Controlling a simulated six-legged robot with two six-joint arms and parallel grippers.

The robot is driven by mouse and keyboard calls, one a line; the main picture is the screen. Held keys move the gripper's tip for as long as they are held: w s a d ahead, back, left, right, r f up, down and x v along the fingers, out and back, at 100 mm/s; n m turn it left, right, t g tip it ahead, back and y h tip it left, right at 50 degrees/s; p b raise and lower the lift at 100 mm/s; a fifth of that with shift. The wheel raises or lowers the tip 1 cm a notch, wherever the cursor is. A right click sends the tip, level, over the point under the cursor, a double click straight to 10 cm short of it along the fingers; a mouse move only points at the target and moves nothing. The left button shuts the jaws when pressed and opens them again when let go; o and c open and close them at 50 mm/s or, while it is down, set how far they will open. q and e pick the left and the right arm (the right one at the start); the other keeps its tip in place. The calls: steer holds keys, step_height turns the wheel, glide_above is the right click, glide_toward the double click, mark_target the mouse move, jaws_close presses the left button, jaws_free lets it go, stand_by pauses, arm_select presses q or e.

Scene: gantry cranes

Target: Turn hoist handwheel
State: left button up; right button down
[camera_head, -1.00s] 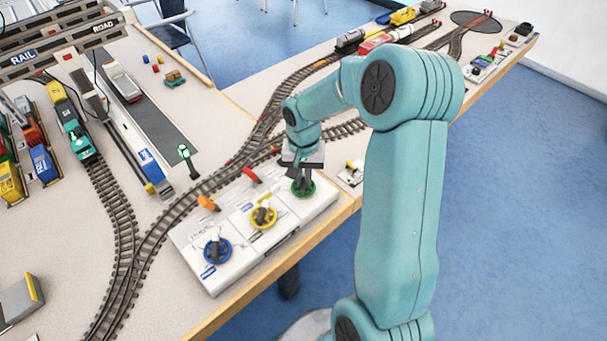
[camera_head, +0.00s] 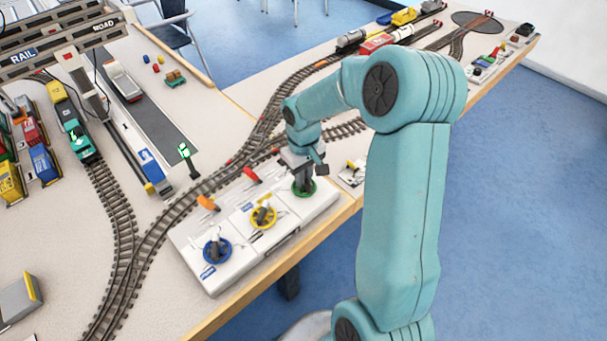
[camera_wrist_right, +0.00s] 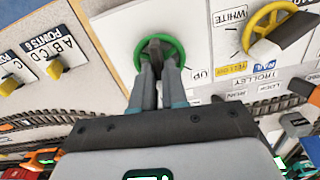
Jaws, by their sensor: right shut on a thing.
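The green handwheel (camera_head: 311,191) is at the right end of the white control panel (camera_head: 228,280). It also shows in the right wrist view (camera_wrist_right: 180,45), with an "UP" label beside it. My right gripper (camera_head: 303,182) reaches down over it and is shut on its middle. In the wrist view the two fingers (camera_wrist_right: 157,66) stand close together inside the green rim and hide part of the hub. I cannot read a hoist label. My left gripper is not in view.
A yellow handwheel (camera_head: 263,217) and a blue handwheel (camera_head: 217,250) stand on the same panel. Orange (camera_head: 208,203) and red (camera_head: 252,174) levers are behind them. Model tracks (camera_head: 170,214) run past the panel, and the table edge is in front.

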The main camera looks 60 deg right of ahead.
steer(key=shift+n, duration=0.5)
steer(key=c, duration=1.2)
jaws_free()
steer(key=shift+o, duration=0.2)
step_height(320, 180, up, 16)
steer(key=p, duration=0.1)
steer(key=shift+r, duration=0.2)
